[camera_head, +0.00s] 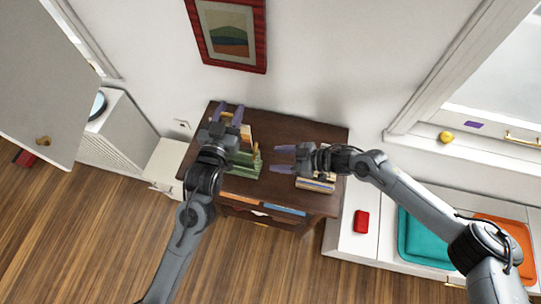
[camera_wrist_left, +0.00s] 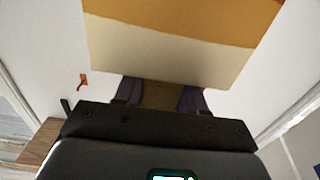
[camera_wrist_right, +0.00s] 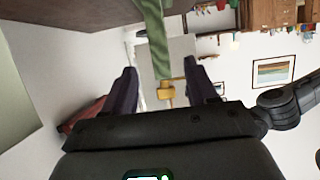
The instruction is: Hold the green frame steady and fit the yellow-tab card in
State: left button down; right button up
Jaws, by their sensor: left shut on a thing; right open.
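The green frame (camera_head: 245,165) stands on the dark wooden cabinet; its green edge (camera_wrist_right: 152,38) rises in the right wrist view. A small yellow piece (camera_head: 256,148) shows at its right side. My left gripper (camera_head: 231,112) is shut on the card, which has orange and cream bands (camera_wrist_left: 170,50); the part between its fingers is shadowed. The card is partly hidden by the gripper in the head view. My right gripper (camera_head: 279,159) is open, right of the frame, fingers towards it. In the right wrist view a yellow piece (camera_wrist_right: 166,92) shows between its fingers, apparently untouched.
The cabinet top (camera_head: 290,128) has books (camera_head: 318,183) under my right gripper. A red framed picture (camera_head: 231,35) hangs on the wall behind. A low white unit at right carries a red object (camera_head: 361,221) and a teal tray (camera_head: 407,236).

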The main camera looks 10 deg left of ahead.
aim_at(249, 158)
jog(key=x, duration=1.1)
jog(key=shift+w+a+f, duration=0.15)
jog(key=shift+w+a, duration=0.05)
jog(key=shift+a, duration=0.05)
grip_shut()
dwell(1.3)
pick_arm(q)
jog(key=shift+f, duration=0.15)
notch_tip(249, 158, down, 13)
dwell(3.0)
dwell(0.5)
jog(key=shift+c, duration=0.5)
grip_release()
